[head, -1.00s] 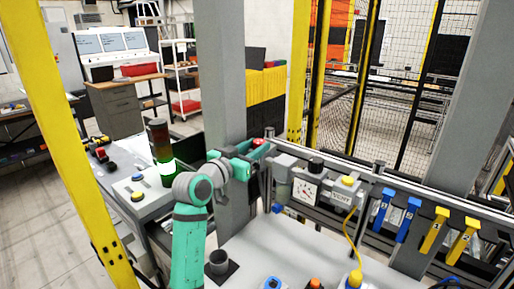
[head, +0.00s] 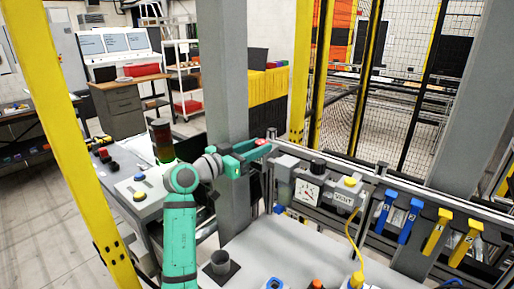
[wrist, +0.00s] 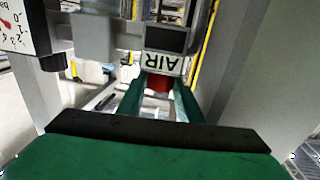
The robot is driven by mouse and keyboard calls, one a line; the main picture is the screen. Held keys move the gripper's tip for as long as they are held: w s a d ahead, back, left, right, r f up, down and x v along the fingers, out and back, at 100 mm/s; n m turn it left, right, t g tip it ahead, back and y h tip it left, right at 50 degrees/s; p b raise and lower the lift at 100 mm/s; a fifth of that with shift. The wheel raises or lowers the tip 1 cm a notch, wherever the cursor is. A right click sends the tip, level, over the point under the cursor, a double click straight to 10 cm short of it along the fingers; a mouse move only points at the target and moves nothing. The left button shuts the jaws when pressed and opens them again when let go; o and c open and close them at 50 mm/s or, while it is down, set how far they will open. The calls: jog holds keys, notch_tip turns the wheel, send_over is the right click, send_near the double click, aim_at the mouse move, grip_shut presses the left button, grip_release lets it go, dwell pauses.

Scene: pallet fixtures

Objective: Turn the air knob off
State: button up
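The air knob (wrist: 158,83) is red and sits under an upside-down white AIR label (wrist: 162,63) in the wrist view. My gripper (wrist: 159,90) has its two green fingers on either side of the knob. A gap shows between each finger and the knob, so the fingers look open around it. In the head view my gripper (head: 263,148) reaches the left end of the valve row, beside the grey post. A bit of red (head: 263,142) shows at its fingertips there; the rest of the knob and its label are hidden.
A pressure gauge (head: 307,193) and a VENT block (head: 344,198) with a yellow knob stand right of my gripper. Blue (head: 388,205) and yellow (head: 434,230) handles hang further right. The thick grey post (head: 222,75) rises close beside my arm.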

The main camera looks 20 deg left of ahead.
jog(key=o, duration=0.4)
jog(key=shift+c, duration=0.2)
jog(key=shift+y, duration=0.3)
